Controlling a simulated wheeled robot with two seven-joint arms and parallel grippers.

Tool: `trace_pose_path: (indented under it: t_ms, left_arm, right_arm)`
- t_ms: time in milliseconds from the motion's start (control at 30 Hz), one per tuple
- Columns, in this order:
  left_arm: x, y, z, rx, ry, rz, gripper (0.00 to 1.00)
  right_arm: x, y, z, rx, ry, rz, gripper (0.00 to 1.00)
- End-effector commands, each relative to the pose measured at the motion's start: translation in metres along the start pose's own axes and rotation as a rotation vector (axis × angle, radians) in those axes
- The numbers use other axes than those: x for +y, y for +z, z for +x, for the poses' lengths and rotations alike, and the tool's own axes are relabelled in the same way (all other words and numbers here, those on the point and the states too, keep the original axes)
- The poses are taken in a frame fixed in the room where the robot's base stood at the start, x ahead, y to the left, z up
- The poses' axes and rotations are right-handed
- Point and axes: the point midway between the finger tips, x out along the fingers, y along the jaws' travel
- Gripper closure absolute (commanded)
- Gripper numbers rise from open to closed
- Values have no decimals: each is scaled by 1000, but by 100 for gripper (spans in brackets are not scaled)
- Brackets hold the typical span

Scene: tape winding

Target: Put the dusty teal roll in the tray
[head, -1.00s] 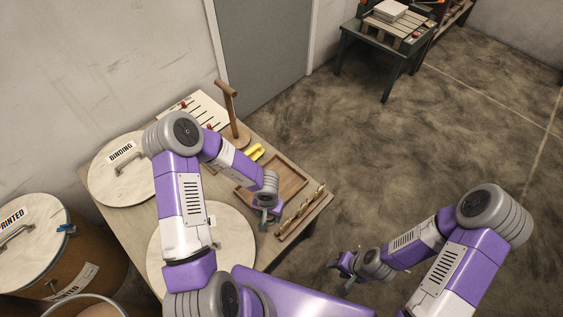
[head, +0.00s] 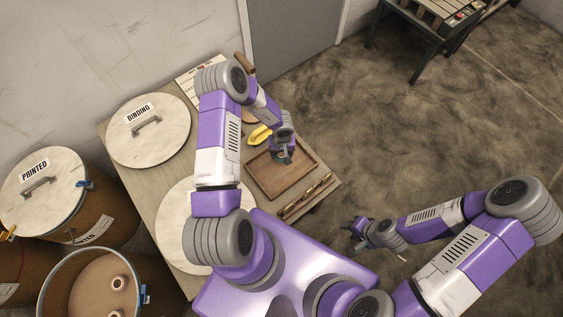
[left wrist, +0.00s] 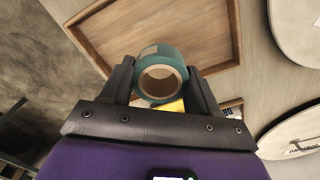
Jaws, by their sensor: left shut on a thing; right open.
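The dusty teal roll (left wrist: 150,89), a ring with a brown core, is between the fingers of my left gripper (left wrist: 160,84) in the left wrist view. My left gripper (head: 284,158) is shut on it, over the back part of the tray in the head view. The roll is hard to make out there. The wooden tray (head: 270,191) lies on the table and looks empty where visible; its bare floor (left wrist: 150,25) shows beyond the roll. The roll's height above the tray is unclear. My right gripper (head: 357,234) is open, away from the table over the floor.
A yellow object (head: 259,135) lies behind the tray. A wooden rack (head: 306,197) runs along the tray's front right side. A round lid marked "BINDING" (head: 165,140) and another pale lid (head: 176,215) lie on the table. A drum marked "PRINTED" (head: 50,190) and an open drum stand left.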

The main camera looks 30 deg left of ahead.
Motion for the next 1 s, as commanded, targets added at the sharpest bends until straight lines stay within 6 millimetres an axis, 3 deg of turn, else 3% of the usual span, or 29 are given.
trace_pose_path:
  t_ms: [233,467,700,1000]
  left_arm:
    - [-3,-3,49,0,-2,-22,69]
    - [-3,-3,68,1,-1,-22,69]
    - [-3,-3,100,1,-2,-20,69]
    - [-2,-4,101,2,0,-21,69]
  right_arm:
    - [6,-1,17,-1,0,1,54]
    - [8,-1,22,0,1,1,54]
    - [12,-1,32,0,0,1,54]
    - [12,-1,31,0,0,1,54]
